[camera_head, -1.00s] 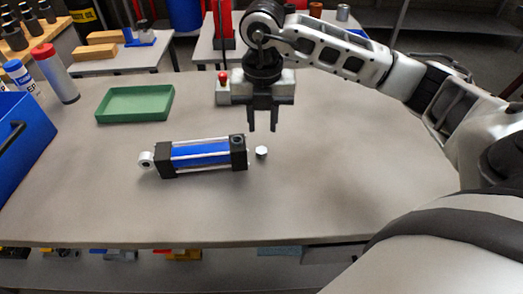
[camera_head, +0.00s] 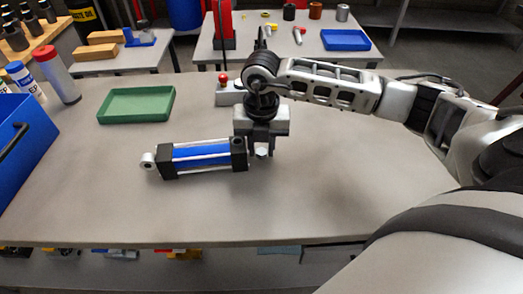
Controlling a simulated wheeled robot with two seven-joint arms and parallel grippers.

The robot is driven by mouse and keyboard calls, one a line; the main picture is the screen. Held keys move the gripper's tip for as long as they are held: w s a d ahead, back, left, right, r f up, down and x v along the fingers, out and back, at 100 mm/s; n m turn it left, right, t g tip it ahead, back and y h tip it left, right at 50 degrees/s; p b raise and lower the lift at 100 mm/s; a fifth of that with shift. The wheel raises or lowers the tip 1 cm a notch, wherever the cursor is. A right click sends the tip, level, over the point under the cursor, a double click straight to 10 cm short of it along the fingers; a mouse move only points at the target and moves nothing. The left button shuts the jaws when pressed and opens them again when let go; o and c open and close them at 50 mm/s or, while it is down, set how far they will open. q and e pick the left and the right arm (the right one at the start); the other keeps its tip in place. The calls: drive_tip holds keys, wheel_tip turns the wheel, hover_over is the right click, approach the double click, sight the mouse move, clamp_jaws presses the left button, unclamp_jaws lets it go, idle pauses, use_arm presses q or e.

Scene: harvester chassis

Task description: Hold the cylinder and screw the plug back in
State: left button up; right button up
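The cylinder (camera_head: 203,156) lies on its side on the grey workbench. It has a blue body, black end blocks and a silver eye at its left end. The small silver plug (camera_head: 262,151) is on the bench just right of the cylinder's right end block, apart from it. My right gripper (camera_head: 262,153) points down over the plug, its fingers on either side of it. The fingers look as far apart as before; any contact with the plug is too small to tell. My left gripper is not in view.
A green tray (camera_head: 136,119) lies behind the cylinder. A blue bin (camera_head: 22,140) and a red-capped bottle (camera_head: 60,80) stand at the left. The bench's front and right are clear.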

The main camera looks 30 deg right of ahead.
sight(261, 151)
drive_tip(key=shift+f, duration=0.1)
clamp_jaws()
drive_tip(key=shift+r, duration=0.5)
wheel_tip(261, 151, up, 2)
drive_tip(key=shift+r, duration=0.15)
drive_tip(key=s+a+r+b, duration=0.1)
drive_tip(key=s+a+r, duration=0.7)
drive_tip(key=s, duration=0.3)
drive_tip(key=shift+a+r, duration=0.35)
drive_tip(key=shift+r, duration=0.55)
